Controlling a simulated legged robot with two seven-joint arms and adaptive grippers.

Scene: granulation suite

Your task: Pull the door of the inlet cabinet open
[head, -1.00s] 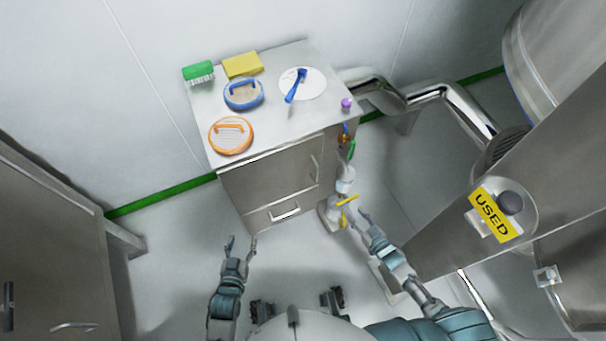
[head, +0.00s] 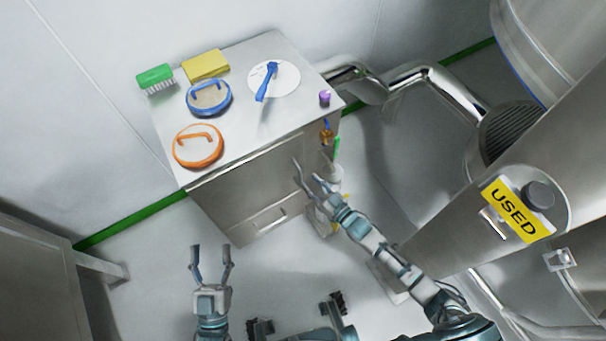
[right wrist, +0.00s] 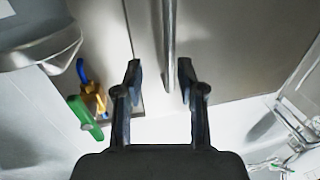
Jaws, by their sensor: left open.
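The inlet cabinet (head: 222,200) stands ahead with a pale top and a grey front. Its door looks shut. In the right wrist view the door's upright bar handle (right wrist: 168,45) runs down between the lines of my fingers. In the head view my right gripper (head: 309,174) is at the right part of the cabinet front and hides most of the handle. It is open, and I cannot tell whether the bar is between the fingertips or just beyond them. My left gripper (head: 211,258) is open and empty, in front of the cabinet, away from it.
A drawer pull (head: 268,220) sits low on the cabinet front. On top are a green brush (head: 155,77), a yellow sponge (head: 206,65), and blue and orange round lids. Pipes and a large vessel with a USED sign (head: 515,209) stand right. The floor in front is clear.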

